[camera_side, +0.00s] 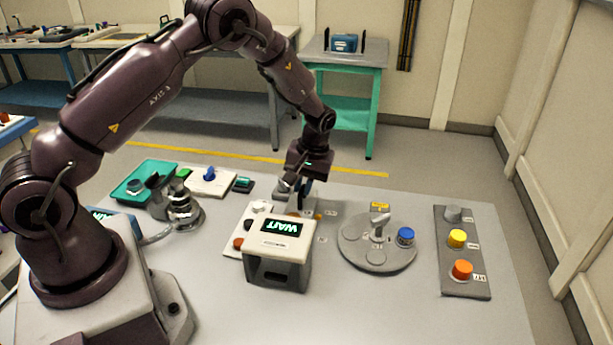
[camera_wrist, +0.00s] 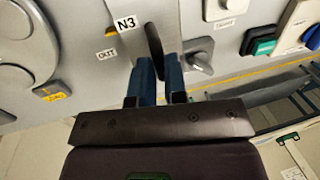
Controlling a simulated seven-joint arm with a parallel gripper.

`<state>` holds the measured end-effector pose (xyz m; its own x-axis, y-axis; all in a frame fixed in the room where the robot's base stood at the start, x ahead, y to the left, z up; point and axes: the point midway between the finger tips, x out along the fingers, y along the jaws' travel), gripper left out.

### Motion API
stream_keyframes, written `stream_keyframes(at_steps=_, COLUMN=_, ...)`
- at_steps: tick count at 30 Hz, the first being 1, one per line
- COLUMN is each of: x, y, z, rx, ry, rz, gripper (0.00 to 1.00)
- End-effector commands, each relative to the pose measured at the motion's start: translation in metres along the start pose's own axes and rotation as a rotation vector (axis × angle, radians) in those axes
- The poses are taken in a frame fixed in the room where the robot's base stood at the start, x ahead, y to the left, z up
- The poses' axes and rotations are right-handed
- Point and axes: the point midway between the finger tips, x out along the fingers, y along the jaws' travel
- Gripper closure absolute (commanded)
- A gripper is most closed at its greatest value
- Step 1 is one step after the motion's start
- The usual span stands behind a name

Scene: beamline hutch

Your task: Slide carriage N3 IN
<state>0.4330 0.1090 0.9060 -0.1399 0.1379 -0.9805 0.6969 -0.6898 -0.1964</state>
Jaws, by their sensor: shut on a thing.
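My gripper (camera_side: 303,199) points down at the table behind the box with the lit WAIT display. In the wrist view its two blue fingers (camera_wrist: 160,82) are shut on a dark upright fin, the handle of carriage N3 (camera_wrist: 154,42). The N3 label (camera_wrist: 126,23) and the OUT label (camera_wrist: 106,54) lie beside the handle on its left. No IN label can be made out. In the side view the WAIT box and my gripper hide most of the carriage.
The WAIT box (camera_side: 278,252) stands close in front of my gripper. A round plate (camera_side: 363,257) with a blue knob (camera_side: 405,236) is to the right. Beyond it is a grey panel (camera_side: 452,284) with grey, yellow and orange buttons. A metal fixture (camera_side: 182,208) stands left.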

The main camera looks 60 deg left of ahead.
Motion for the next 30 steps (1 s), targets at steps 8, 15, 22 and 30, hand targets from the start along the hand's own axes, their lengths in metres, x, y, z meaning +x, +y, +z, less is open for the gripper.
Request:
stream_keyframes(at_steps=8, x=-0.001, y=0.000, z=0.013, rx=-0.004, ry=0.000, rz=0.002, gripper=1.00)
stream_keyframes(at_steps=15, x=-0.001, y=0.000, z=0.013, rx=-0.004, ry=0.000, rz=0.002, gripper=0.69)
stream_keyframes(at_steps=22, x=-0.001, y=0.000, z=0.013, rx=-0.002, ry=0.000, rz=0.002, gripper=0.62)
stream_keyframes(at_steps=30, x=-0.020, y=0.000, z=0.012, rx=-0.002, ry=0.004, rz=0.004, gripper=0.62)
